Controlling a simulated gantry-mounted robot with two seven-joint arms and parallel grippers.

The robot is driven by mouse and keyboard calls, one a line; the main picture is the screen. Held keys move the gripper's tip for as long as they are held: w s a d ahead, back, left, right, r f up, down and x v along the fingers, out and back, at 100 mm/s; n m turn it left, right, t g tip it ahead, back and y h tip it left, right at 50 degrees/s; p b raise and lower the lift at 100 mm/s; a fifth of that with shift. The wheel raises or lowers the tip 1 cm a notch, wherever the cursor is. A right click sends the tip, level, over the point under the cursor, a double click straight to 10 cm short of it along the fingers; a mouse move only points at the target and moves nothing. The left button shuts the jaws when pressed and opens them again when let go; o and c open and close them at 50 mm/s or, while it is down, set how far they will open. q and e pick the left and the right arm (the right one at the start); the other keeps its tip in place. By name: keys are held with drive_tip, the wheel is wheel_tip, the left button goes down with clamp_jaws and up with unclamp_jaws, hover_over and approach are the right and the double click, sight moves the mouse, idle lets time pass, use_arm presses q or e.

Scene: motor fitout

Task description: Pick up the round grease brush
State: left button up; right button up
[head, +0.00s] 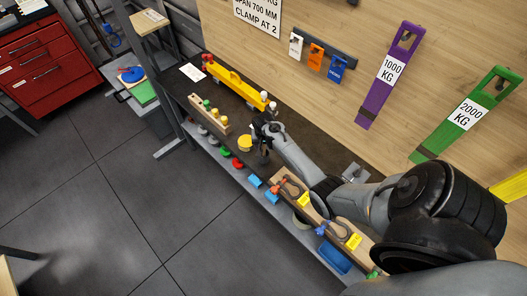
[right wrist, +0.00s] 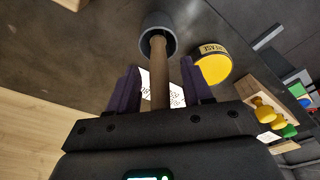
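A wooden handle (right wrist: 159,72), apparently the round grease brush, shows in the right wrist view. Its far end meets a dark grey round cup-like piece (right wrist: 158,30); I cannot tell whether this is a holder or the brush head. My right gripper (right wrist: 160,85) is open, with one purple finger on each side of the handle and visible gaps between. In the head view my right gripper (head: 264,132) is over the bench and hides the brush. My left gripper is not in view.
A yellow-lidded tin (right wrist: 213,69) stands close beside the gripper, also visible in the head view (head: 245,143). A yellow beam (head: 237,86) and a wooden block with knobs (head: 208,114) lie farther along the dark bench (head: 180,82). Shackles on a wooden board are nearer.

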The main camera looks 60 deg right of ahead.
clamp_jaws()
